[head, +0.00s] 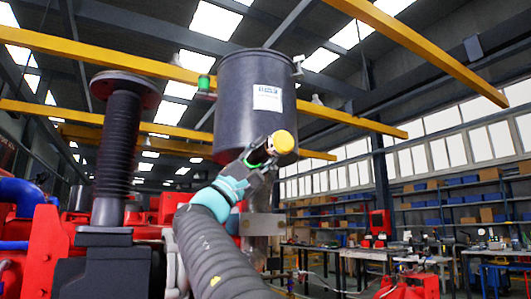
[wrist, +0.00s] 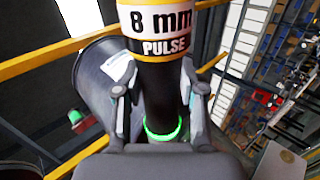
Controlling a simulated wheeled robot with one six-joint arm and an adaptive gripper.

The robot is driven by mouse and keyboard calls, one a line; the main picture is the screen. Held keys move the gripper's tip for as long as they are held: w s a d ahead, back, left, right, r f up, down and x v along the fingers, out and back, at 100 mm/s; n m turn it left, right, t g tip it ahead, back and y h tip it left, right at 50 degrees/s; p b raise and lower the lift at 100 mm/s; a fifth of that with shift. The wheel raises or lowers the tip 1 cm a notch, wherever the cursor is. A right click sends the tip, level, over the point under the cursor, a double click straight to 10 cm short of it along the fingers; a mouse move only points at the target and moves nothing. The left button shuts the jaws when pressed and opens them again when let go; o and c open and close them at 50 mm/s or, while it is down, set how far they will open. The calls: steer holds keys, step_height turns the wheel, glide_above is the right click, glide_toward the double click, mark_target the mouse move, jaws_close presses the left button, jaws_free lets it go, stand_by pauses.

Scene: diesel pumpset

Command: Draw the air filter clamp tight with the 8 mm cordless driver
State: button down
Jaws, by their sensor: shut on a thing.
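The 8 mm cordless driver (wrist: 157,48) has a black body, a yellow-edged label reading "8 mm PULSE" and a glowing green ring. My gripper (wrist: 153,85) is shut on its body, one finger on each side. In the head view, my gripper (head: 257,163) is in front of the lower right of the air filter canister, with the driver's yellow end (head: 284,142) facing the camera. The air filter (head: 235,85) is a dark grey upright canister with a white label. A small metal fitting (head: 298,65) sits at its upper right rim; I cannot tell if it is the clamp. The driver's tip is hidden.
A black ribbed stack (head: 118,150) with a flat round top stands left of the filter. Red engine parts (head: 50,250) fill the lower left. A small green lamp (head: 204,84) shows beside the filter. Shelves and benches (head: 420,255) are far back right.

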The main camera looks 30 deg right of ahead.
mark_target(270, 152)
steer(key=shift+w+p, duration=0.35)
steer(key=shift+w, duration=0.35)
stand_by(3.6)
steer(key=shift+s, duration=0.15)
steer(key=shift+s+f+b, duration=0.1)
steer(key=shift+s+b, duration=0.3)
steer(key=shift+b, duration=0.05)
steer(key=shift+s+b, duration=1.15)
steer(key=shift+s, duration=1)
